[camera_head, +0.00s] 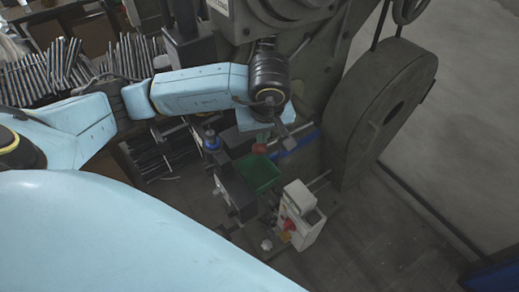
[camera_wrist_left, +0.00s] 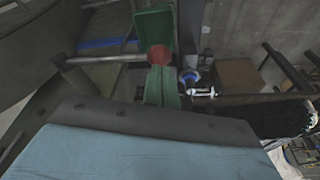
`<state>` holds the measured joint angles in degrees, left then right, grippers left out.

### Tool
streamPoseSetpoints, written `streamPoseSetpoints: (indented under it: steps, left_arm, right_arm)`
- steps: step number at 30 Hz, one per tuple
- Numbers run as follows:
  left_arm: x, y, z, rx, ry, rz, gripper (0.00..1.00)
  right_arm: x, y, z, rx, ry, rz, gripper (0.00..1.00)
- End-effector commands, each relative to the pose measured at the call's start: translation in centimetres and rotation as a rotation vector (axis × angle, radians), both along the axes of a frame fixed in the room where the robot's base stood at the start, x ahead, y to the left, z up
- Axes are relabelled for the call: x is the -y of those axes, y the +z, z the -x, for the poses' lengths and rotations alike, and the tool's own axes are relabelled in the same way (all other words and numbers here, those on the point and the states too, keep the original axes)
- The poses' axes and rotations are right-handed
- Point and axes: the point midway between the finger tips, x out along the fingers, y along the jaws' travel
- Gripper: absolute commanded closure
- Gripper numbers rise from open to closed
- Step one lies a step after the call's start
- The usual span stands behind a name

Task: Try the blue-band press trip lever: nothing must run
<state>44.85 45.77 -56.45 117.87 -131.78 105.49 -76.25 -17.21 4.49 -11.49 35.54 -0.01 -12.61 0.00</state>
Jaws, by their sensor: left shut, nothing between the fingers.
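The press with the blue band (camera_head: 295,143) stands in the middle of the head view. Its trip lever ends in a red knob (camera_head: 259,148), left of the band. In the left wrist view the red knob (camera_wrist_left: 159,56) sits at the end of a grey lever rod (camera_wrist_left: 105,60), with the blue band (camera_wrist_left: 105,43) behind it. My left gripper (camera_head: 288,141) is shut and empty, over the band and to the right of the knob. I cannot tell whether it touches the lever. My right gripper is not in view.
A green bin (camera_head: 260,174) sits below the knob. A pale switch box (camera_head: 303,226) with a red-orange switch stands in front. A large flywheel (camera_head: 380,115) is on the right. Racks of metal rods (camera_head: 55,72) lie at the left. Bare floor shows at lower right.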

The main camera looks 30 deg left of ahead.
Motion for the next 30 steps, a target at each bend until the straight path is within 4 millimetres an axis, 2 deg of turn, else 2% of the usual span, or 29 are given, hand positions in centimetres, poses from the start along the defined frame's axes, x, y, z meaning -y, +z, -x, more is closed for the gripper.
streamPoseSetpoints:
  steps: [1, 9, 23, 26, 30]
  left_arm:
    - [-0.1, -1.0, -0.1, -0.002, 0.002, 0.0, 1.0]
    - [-0.7, -4.2, -0.6, -0.002, 0.002, 0.0, 1.0]
    - [-0.9, -4.7, -0.8, 0.0, 0.001, 0.0, 1.0]
    - [-0.9, -5.2, -0.8, 0.0, 0.001, 0.0, 1.0]
    - [-0.9, -6.7, -0.8, 0.0, 0.001, 0.001, 1.0]
  right_arm:
    - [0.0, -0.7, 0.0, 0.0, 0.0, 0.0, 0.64]
    - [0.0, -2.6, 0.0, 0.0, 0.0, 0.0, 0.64]
    - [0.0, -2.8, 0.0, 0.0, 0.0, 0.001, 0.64]
    - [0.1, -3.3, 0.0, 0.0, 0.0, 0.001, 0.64]
    - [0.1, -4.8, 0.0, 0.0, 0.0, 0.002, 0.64]
